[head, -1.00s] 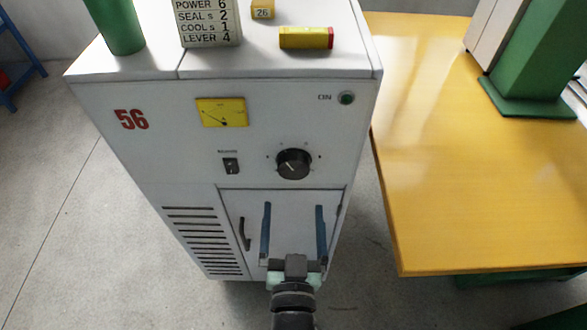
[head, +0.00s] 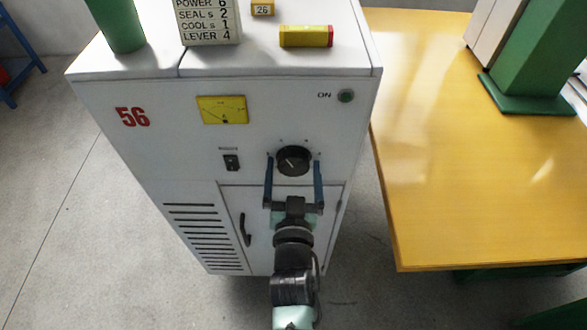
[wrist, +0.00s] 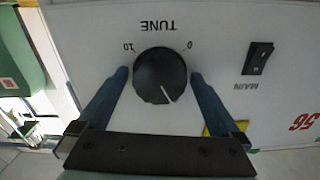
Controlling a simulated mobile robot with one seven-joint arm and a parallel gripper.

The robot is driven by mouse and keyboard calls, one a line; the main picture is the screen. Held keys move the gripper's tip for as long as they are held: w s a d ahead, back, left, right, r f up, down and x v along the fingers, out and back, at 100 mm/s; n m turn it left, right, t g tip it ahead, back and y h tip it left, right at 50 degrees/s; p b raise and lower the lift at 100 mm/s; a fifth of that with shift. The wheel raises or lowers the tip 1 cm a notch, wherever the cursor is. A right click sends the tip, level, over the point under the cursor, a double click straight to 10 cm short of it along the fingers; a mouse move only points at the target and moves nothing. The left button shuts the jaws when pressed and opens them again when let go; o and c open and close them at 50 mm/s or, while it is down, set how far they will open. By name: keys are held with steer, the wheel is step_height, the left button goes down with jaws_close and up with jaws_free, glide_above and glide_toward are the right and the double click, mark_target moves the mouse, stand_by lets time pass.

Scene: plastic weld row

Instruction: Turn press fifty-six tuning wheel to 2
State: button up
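The press (head: 150,155) is a white cabinet marked with a red 56. Its tuning wheel (head: 293,161) is a round black knob with a pale pointer line on the front panel. In the wrist view the wheel (wrist: 160,76) shows upside down under the word TUNE, with 0 and 10 printed beside it. My gripper (head: 293,165) is open, with one blue finger on each side of the wheel. In the wrist view small gaps show between the fingers and the wheel. Contact depth cannot be told.
A black MAIN switch (wrist: 257,58) sits beside the wheel. A yellow meter (head: 222,110) and a green ON lamp (head: 346,96) are above. A door with a dark handle (head: 245,229) lies below. A yellow table (head: 440,180) stands to the right. A settings sign (head: 208,22) stands on top.

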steer(key=c, duration=1.1)
steer(key=shift+n, duration=0.4)
steer(key=n, duration=0.4)
steer(key=shift+n, duration=0.3)
steer(key=n, duration=0.5)
steer(key=shift+d+p, duration=0.15)
steer(key=shift+p, duration=0.15)
steer(key=o, duration=1.1)
steer(key=shift+o, duration=0.2)
